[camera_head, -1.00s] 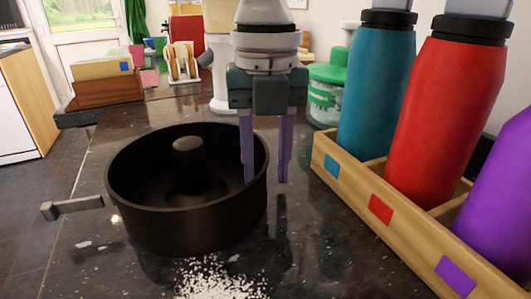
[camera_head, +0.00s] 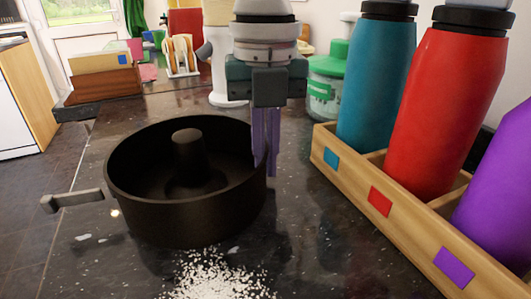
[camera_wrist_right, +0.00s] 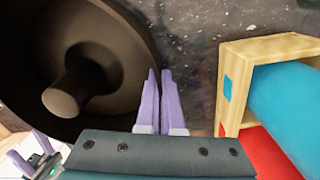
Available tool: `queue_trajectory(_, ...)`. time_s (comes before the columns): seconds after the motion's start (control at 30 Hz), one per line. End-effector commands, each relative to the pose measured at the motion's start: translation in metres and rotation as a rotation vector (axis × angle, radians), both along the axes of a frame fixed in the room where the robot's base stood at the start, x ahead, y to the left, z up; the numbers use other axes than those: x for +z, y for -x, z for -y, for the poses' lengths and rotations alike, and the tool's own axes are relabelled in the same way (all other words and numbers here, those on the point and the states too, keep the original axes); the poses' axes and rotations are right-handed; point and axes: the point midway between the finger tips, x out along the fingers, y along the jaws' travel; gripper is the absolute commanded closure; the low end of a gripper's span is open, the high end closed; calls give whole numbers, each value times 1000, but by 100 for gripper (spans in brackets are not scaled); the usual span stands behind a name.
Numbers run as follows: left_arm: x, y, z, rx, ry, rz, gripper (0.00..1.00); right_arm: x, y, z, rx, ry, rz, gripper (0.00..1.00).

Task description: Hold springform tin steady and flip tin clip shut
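The dark round springform tin (camera_head: 190,222) with a central tube stands on the counter; its right part shows in the wrist view (camera_wrist_right: 112,40). Its grey clip (camera_head: 72,200) sticks outward from the left side of the wall. My right gripper (camera_head: 267,172) points down at the tin's right rim, its purple fingers close together with the wall between them; the wrist view shows these fingers (camera_wrist_right: 159,75) at the rim. My left gripper (camera_wrist_right: 32,153) shows only in the wrist view's lower left corner, its fingers apart. It is away from the tin's right wall.
A wooden crate (camera_head: 405,222) with teal (camera_head: 375,90), red (camera_head: 445,115) and purple (camera_head: 500,205) bottles stands close on the right. White crumbs (camera_head: 215,280) lie in front of the tin. A green-lidded jar (camera_head: 324,90) and a toast rack (camera_head: 181,55) stand behind.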

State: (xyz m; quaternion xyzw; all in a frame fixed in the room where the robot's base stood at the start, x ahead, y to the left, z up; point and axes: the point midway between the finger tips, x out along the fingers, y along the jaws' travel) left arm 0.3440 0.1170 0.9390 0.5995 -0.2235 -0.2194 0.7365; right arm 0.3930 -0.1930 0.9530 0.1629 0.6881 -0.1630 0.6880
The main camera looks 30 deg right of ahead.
Motion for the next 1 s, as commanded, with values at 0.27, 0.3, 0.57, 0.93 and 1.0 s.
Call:
queue_trajectory(0.27, 0, 0, 0, 0, 0, 0, 50, 0, 0, 0, 0, 0, 0, 100)
queue_trajectory(0.3, 0, 0, 0, 0, 0, 0, 50, 0, 0, 0, 0, 0, 0, 100)
queue_trajectory(0.57, 0, 0, 0, 0, 0, 0, 50, 0, 0, 0, 0, 0, 0, 100)
queue_trajectory(0.93, 0, 0, 0, 0, 0, 0, 83, 0, 0, 0, 0, 0, 0, 100)
queue_trajectory(1.0, 0, 1, 2, 3, 11, -8, 90, 0, 0, 0, 0, 0, 0, 100)
